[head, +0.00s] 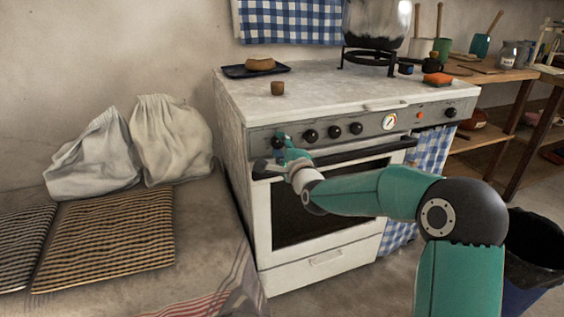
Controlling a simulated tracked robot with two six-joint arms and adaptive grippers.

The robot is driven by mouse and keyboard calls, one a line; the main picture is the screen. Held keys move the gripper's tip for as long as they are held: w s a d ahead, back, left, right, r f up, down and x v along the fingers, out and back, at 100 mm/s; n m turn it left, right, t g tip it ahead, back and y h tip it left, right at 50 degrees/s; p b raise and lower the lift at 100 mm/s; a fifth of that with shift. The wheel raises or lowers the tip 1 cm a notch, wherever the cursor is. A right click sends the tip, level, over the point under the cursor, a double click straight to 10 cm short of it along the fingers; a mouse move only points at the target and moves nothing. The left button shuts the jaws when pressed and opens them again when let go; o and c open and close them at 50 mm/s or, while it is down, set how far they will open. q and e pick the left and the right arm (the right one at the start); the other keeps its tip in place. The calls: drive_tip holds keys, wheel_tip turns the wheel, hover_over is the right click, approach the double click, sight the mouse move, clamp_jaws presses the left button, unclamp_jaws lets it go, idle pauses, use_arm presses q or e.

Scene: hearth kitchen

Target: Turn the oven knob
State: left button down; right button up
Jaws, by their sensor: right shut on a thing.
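The white oven (330,257) stands in the middle of the head view, with a row of black knobs on its grey front panel (380,113). My right arm reaches across the oven front from the right. My right gripper (279,141) is at the leftmost oven knob (277,143) and shut on it; its fingers partly hide the knob. The knob's angle cannot be told. Several other knobs, among them one (311,135) just to the right, are free. A round dial (389,121) sits further right. My left gripper is not in view.
The oven handle (345,155) runs just below the knobs, close behind my right arm. White sacks (170,138) lie left.

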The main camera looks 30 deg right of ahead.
drive_tip(key=m+b, duration=0.2)
drive_tip(key=b, duration=0.1)
drive_tip(key=f+m+b, duration=0.1)
drive_tip(key=m+b, duration=0.2)
drive_tip(key=b, duration=0.1)
drive_tip(key=shift+d, duration=0.15)
drive_tip(key=shift+r+m+b, duration=0.15)
drive_tip(key=shift+m+b, duration=0.65)
drive_tip(key=shift+b, duration=0.15)
drive_tip(key=o, duration=1.1)
drive_tip(key=shift+o, duration=0.2)
drive_tip(key=shift+r, duration=0.15)
drive_tip(key=shift+s, duration=0.1)
